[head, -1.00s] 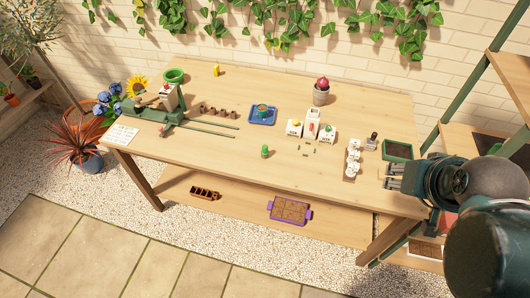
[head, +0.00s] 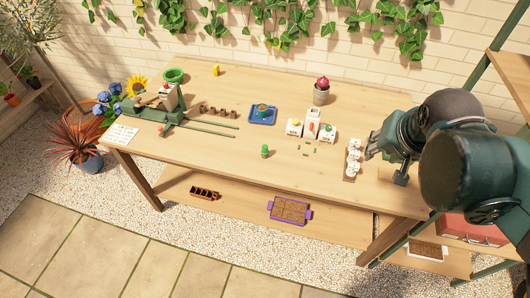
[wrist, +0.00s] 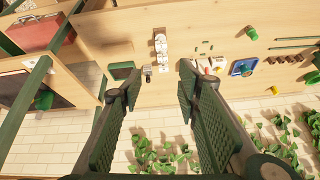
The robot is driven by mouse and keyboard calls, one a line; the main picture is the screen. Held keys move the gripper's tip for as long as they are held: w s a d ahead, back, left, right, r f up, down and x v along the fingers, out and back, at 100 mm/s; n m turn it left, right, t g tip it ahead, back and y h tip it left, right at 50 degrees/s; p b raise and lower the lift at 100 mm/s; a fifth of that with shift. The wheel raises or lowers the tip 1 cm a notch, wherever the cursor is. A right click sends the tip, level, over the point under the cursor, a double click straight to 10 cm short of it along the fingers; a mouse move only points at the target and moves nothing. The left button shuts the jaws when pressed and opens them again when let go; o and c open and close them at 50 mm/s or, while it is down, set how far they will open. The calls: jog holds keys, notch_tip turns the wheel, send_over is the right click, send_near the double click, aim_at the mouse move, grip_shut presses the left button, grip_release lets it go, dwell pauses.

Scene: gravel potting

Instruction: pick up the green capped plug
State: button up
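I cannot tell which of these green things is the capped plug; the small pieces are too tiny to make out.
White boxes (head: 295,128) with coloured tops stand mid-table, with a red-topped pot (head: 321,92) behind. A blue tray (head: 262,114) and a green machine (head: 160,112) with rails are farther left. A dark green tray (wrist: 122,70) lies near the wall.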

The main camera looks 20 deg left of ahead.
jog(key=w+a+f+m+g, duration=0.1)
jog(key=w+a+f+m, duration=0.15)
jog(key=w+a, duration=0.55)
jog(key=m+g+h+b, duration=0.2)
jog(key=m+h, duration=0.1)
jog(key=m, duration=0.2)
send_over(264, 147)
jog(key=s+a, duration=0.1)
jog(key=s, duration=0.1)
notch_tip(264, 147, down, 21)
jog(key=shift+w+a+f+t, duration=0.15)
jog(key=shift+a+f+t, duration=0.15)
jog(key=shift+a+f, duration=0.15)
jog(key=shift+f, duration=0.1)
jog(key=shift+x, duration=1.2)
jog(key=shift+d+f, duration=0.1)
